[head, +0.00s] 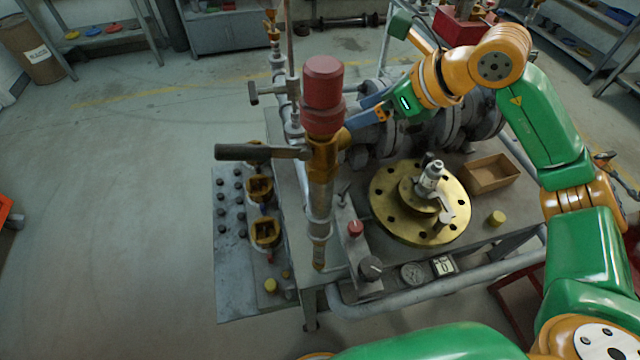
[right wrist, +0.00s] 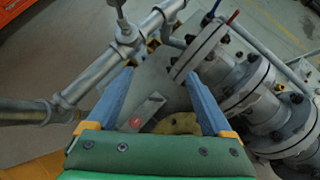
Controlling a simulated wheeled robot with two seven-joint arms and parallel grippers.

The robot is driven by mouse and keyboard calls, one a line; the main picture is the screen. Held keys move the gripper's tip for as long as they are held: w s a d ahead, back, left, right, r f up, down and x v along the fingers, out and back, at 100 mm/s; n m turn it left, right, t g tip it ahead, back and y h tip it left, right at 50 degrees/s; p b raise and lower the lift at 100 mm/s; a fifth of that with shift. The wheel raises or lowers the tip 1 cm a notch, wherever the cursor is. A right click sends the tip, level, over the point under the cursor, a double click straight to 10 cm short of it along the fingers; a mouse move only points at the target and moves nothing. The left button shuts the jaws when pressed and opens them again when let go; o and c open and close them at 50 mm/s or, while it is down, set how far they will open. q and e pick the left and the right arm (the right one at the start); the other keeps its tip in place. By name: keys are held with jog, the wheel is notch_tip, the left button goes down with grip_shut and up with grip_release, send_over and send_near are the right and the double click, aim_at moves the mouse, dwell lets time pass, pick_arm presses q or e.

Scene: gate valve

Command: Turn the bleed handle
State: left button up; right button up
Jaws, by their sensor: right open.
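A long dark lever handle (head: 262,152) sticks out to the left from a brass valve body (head: 322,160) on an upright pipe under a red cap (head: 323,90). A smaller handle (head: 266,92) sits on a thinner pipe behind it; I cannot tell for sure which is the bleed handle. My right gripper (head: 350,122) is right of the brass valve, its blue fingers partly hidden behind it. In the right wrist view my right gripper (right wrist: 160,74) is open and empty, with pipework (right wrist: 125,45) beyond its left finger. My left gripper is out of view.
A grey flanged valve (head: 450,120) lies behind a brass flange disc (head: 385,210) on the bench. An open cardboard box (head: 490,174), a gauge (head: 412,273) and a side tray with bolts (head: 228,265) are around it. The floor at left is free.

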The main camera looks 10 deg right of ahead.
jog(key=b, duration=0.4)
send_over(346, 189)
jog(key=s+d, duration=0.2)
notch_tip(346, 189, down, 5)
jog(key=f+b, duration=0.7)
jog(key=b, duration=0.1)
jog(key=f+b, duration=0.7)
jog(key=f, duration=0.1)
jog(key=shift+w+a+f+b, duration=0.2)
jog(key=shift+f+b, duration=0.1)
jog(key=shift+b, duration=0.1)
jog(key=shift+w+a+f, duration=0.15)
jog(key=shift+w, duration=0.05)
jog(key=p+x, duration=0.1)
jog(key=x, duration=0.5)
jog(key=shift+w+a, duration=0.1)
jog(key=shift+w, duration=0.05)
grip_shut()
